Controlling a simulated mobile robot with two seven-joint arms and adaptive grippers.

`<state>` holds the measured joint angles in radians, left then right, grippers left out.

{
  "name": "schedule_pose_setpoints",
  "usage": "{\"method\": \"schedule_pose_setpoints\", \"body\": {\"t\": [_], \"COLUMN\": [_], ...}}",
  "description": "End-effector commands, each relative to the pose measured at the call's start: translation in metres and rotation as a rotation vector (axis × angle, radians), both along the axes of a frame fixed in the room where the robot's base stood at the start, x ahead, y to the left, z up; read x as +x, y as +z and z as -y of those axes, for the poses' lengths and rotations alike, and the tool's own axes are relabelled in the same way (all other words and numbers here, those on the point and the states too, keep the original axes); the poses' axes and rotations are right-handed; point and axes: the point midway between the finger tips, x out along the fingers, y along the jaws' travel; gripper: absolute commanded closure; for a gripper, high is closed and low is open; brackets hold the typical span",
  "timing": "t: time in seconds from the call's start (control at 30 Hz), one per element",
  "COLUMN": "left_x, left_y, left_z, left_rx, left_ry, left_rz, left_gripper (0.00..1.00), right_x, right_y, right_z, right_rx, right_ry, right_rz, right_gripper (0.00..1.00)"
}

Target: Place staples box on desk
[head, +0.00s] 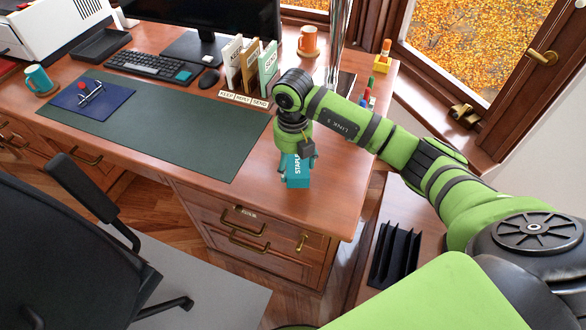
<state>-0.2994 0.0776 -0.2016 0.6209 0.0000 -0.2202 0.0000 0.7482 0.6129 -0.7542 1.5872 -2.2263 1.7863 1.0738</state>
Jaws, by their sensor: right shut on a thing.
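The staples box (297,172) is a small teal box with white lettering. It is upright at the front right part of the wooden desk (335,200). My right gripper (291,168) points down from above and is shut on the box; the wrist hides its upper part. The box's bottom appears at the desk top, but I cannot tell whether it touches. My left gripper is not in view.
A dark green desk mat (150,120) lies to the left, with a keyboard (150,65) and mouse (208,79) behind it. File holders (250,68) and an orange mug (308,42) stand at the back. A black chair (60,240) stands in front. Bare desk surrounds the box.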

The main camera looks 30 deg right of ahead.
Motion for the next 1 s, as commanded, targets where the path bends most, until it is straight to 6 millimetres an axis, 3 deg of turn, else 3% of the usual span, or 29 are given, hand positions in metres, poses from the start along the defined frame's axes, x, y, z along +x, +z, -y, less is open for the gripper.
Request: {"method": "schedule_pose_setpoints", "body": {"t": [0.33, 0.73, 0.77, 0.8, 0.83, 1.0], "left_x": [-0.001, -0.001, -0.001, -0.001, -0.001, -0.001], "left_y": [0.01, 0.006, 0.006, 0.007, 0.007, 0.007], "left_z": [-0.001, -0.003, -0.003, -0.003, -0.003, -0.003], "left_rx": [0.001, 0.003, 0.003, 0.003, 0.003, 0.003], "left_ry": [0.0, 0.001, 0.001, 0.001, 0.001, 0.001], "left_rz": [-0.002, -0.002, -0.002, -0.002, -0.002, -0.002], "left_gripper": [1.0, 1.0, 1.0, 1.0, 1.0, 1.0], "right_x": [0.002, 0.002, 0.002, 0.002, 0.002, 0.002], "right_y": [-0.037, -0.045, -0.045, -0.044, -0.044, -0.044], "right_z": [0.001, 0.001, 0.001, 0.001, 0.001, 0.001], "right_rx": [0.0, 0.0, 0.0, 0.0, 0.0, 0.0], "right_ry": [0.0, 0.001, 0.001, 0.001, 0.001, 0.0], "right_rz": [-0.001, 0.001, 0.0, 0.0, 0.0, 0.0], "right_gripper": [0.65, 0.65, 0.21, 0.05, 0.01, 0.01]}}
